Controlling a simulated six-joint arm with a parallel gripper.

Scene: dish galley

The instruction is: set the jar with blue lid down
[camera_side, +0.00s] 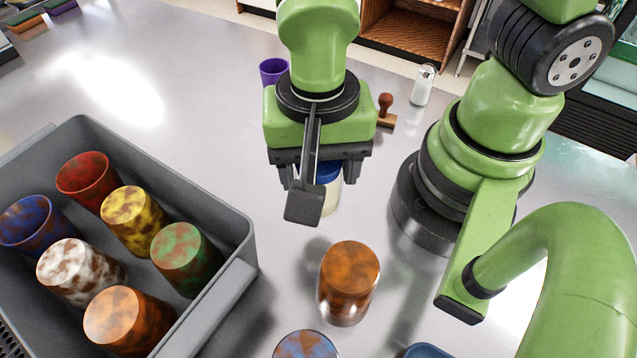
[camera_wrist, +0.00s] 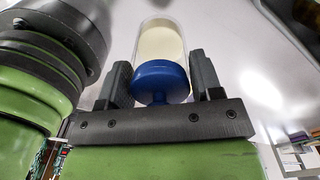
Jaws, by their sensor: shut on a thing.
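The jar with blue lid (camera_side: 329,196) is a pale cream jar, partly hidden behind my gripper in the side view. In the wrist view the blue lid (camera_wrist: 161,79) faces the gripper's body and the cream-filled jar (camera_wrist: 160,42) extends away from it. My gripper (camera_side: 325,178) points down over the metal counter. Its two dark fingers stand on either side of the jar and are shut on it. The side view does not show clearly whether the jar's bottom touches the counter.
A grey crate (camera_side: 252,238) at left holds several stained cups. An orange-brown stained cup (camera_side: 348,280) stands on the counter near the gripper, with a blue stained cup (camera_side: 305,346) in front. Behind are a purple cup (camera_side: 273,70), a stamp (camera_side: 385,108) and a white shaker (camera_side: 422,86).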

